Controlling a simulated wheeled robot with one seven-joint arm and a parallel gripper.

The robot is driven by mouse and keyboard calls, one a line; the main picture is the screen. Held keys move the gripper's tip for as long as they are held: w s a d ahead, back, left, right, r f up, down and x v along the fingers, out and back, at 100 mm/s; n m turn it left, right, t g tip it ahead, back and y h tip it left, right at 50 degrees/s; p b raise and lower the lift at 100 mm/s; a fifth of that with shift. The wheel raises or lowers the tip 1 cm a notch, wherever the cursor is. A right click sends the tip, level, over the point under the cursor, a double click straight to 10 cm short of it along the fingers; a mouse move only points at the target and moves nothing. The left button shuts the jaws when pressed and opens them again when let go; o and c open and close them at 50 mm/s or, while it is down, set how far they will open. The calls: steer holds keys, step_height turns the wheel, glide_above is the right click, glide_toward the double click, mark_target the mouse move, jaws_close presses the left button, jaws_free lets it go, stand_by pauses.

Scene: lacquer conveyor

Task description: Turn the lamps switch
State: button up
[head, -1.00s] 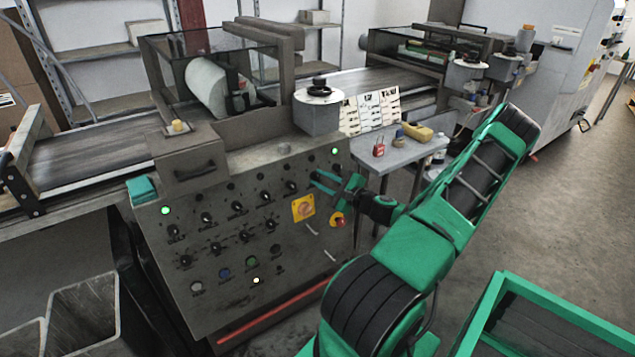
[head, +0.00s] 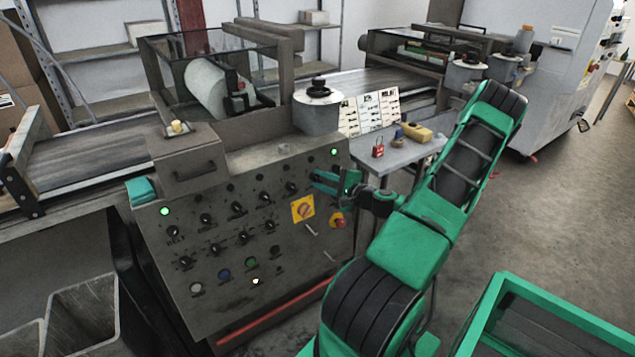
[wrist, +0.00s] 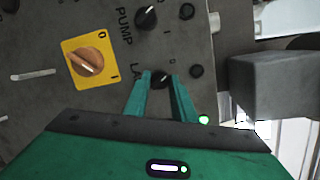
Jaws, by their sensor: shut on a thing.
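The lamps switch (wrist: 161,77) is a small black knob on the grey control panel (head: 225,305), beside the partly hidden letters "LA" in the wrist view. My gripper (wrist: 160,84) has its two green fingers on either side of this knob and is shut on it. In the head view my gripper (head: 318,182) is at the panel's upper right, and its fingers hide the knob there. The knob's pointer is mostly hidden between the fingertips, so its exact setting is hard to read.
The pump knob (wrist: 147,17) and a yellow plate with an orange rotary switch (wrist: 86,61) are close by. A red emergency button (head: 338,221) sits below my gripper. A grey side table (head: 405,150) with a red padlock (head: 378,150) stands behind my arm.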

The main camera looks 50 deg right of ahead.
steer(key=shift+a+f, duration=0.1)
steer(key=o, duration=1.1)
steer(key=shift+c, duration=0.2)
steer(key=shift+s, duration=0.2)
steer(key=s+r, duration=0.1)
steer(key=s, duration=0.9)
steer(key=shift+r, duration=0.4)
steer(key=shift+a, duration=0.1)
